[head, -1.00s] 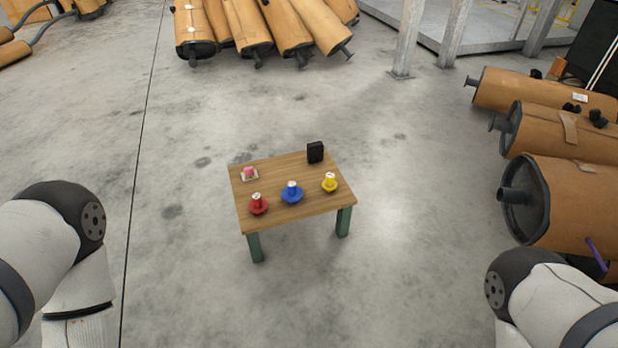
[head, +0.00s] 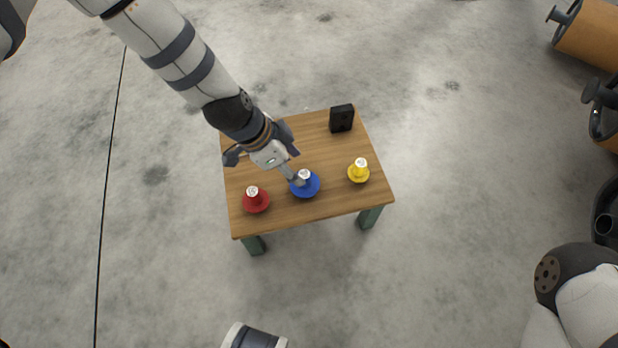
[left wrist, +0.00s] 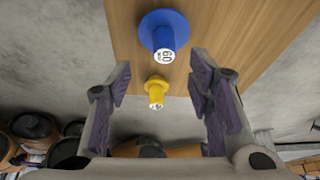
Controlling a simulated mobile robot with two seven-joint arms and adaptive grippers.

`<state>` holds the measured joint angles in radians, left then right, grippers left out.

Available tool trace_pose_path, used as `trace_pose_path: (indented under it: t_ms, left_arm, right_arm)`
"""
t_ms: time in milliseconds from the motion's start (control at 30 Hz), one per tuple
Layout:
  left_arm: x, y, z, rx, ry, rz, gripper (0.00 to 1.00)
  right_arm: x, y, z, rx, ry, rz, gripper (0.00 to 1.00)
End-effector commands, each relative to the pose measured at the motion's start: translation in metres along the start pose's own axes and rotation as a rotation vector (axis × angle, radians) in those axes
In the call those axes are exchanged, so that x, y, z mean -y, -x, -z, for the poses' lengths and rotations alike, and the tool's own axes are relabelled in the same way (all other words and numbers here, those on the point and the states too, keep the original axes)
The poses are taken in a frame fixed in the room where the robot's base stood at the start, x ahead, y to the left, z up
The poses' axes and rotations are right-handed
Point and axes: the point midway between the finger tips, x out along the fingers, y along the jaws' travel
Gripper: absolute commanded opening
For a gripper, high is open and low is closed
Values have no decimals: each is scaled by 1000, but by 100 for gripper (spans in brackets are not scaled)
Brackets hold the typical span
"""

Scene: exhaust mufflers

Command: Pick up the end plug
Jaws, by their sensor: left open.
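Three flanged plugs stand upright on a small wooden table (head: 300,212): a red plug (head: 256,201), a blue plug (head: 305,188) and a yellow plug (head: 359,172), each with a white label on top. My left gripper (head: 287,171) is over the table, close to the blue plug and partly in front of it. In the left wrist view my left gripper (left wrist: 160,88) is open, with nothing between its fingers. The blue plug (left wrist: 163,32) shows past the fingertips near the top, and the yellow plug (left wrist: 156,90) appears farther off between them. My right gripper is out of view.
A black box (head: 341,118) stands at the table's back right corner. The table's back left part is hidden by my left arm. Brown mufflers (head: 590,35) lie at the far right.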

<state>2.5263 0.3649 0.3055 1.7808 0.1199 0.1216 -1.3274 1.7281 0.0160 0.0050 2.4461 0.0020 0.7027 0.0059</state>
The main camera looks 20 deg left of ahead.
Motion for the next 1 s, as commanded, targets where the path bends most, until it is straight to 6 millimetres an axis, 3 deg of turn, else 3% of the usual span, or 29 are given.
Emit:
trace_pose_path:
  t_ms: [33, 167, 400, 667, 700, 900, 1000]
  left_arm:
    - [0, -16, -2, 2, 1, -3, 47]
    - [0, -29, -2, 2, 1, -1, 47]
    - [4, -74, -3, 3, 3, -3, 47]
    - [5, -76, 0, 0, 1, 1, 47]
    - [5, -76, 0, 0, 1, 1, 45]
    - [5, -76, 0, 0, 2, 1, 0]
    - [5, -76, 0, 0, 2, 1, 0]
  right_arm:
    - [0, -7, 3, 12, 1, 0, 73]
    - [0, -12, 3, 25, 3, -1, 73]
    - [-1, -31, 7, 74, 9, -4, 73]
    - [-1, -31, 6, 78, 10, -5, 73]
    - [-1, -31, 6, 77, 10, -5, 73]
    - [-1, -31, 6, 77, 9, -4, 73]
    - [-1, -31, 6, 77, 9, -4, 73]
